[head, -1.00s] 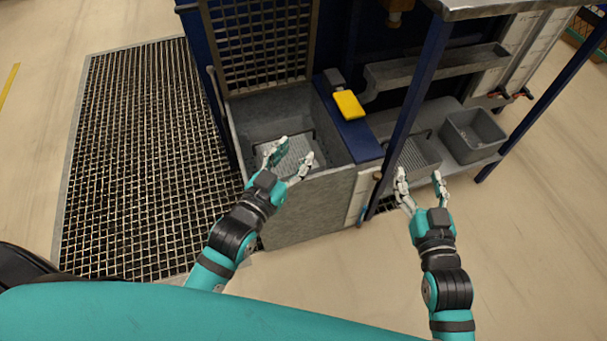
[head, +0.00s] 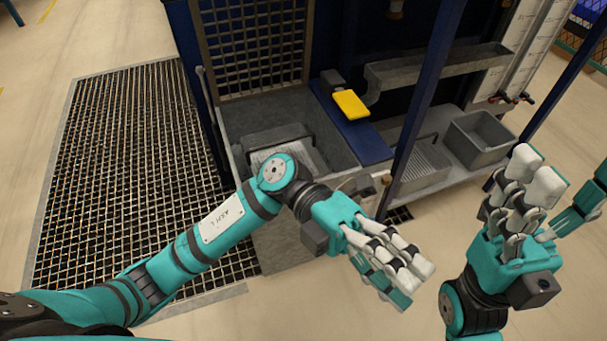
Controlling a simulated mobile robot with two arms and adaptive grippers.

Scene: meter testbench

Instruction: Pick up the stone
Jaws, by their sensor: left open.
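I cannot make out a stone in the head view. My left gripper (head: 392,270) is open and empty, in front of the testbench at centre right, its fingers pointing right and down. My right gripper (head: 522,190) is at the right, closer to the camera, its fingers extended upward and apart, with nothing visible in it. My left forearm and wrist hide part of the grey basin (head: 238,120) and the ribbed tray (head: 270,152) in it.
A yellow block (head: 351,104) sits on the blue ledge (head: 345,125). A grey bin (head: 480,140) and another ribbed tray (head: 425,165) are on the low shelf at right. A blue post (head: 425,105) stands before the shelf. A floor grate (head: 125,170) lies at left.

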